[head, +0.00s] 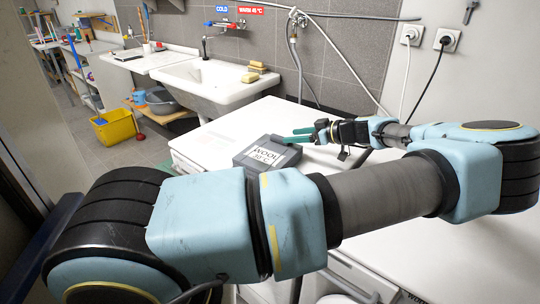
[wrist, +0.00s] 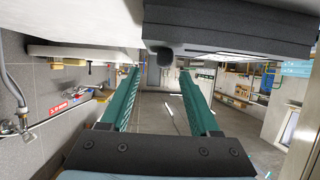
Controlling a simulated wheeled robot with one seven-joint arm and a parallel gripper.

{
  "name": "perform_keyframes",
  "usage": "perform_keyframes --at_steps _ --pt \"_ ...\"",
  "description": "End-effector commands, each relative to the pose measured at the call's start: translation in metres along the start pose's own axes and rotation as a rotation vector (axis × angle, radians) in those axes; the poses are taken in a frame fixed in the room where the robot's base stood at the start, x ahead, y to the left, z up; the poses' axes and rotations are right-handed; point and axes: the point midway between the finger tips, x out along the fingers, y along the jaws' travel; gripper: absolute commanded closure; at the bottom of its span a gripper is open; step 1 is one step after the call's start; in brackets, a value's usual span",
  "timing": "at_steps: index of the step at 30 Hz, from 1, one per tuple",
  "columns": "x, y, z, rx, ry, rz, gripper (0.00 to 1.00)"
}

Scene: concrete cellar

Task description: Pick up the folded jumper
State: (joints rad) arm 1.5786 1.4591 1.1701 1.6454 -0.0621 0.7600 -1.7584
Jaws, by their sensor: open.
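A dark grey, box-like block (head: 246,163) with a white label reading "WOOL 30°C" lies on a white top (head: 215,135) in the head view. My gripper (head: 302,136) is just beyond and right of the block, low over the white top, with its green fingers pointing left. In the wrist view, which looks upside down, the open fingers (wrist: 160,76) have nothing between them. The dark block (wrist: 235,30) fills the upper right there, close to the fingers. Whether the block holds anything is hidden.
A white sink (head: 208,88) with yellow sponges (head: 250,77) stands behind the white top. A hose (head: 296,60) and cables hang along the wall near two sockets (head: 446,40). A yellow bucket (head: 114,127) stands on the floor at left. My arm covers much of the foreground.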

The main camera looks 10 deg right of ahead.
Motion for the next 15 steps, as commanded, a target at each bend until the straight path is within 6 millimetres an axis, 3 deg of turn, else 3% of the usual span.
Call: perform_keyframes --at_steps 8,15 --pt "0.02 -0.003 -0.004 0.001 0.001 -0.002 0.38" --pt "0.051 -0.005 -0.004 0.002 0.001 -0.002 0.38"
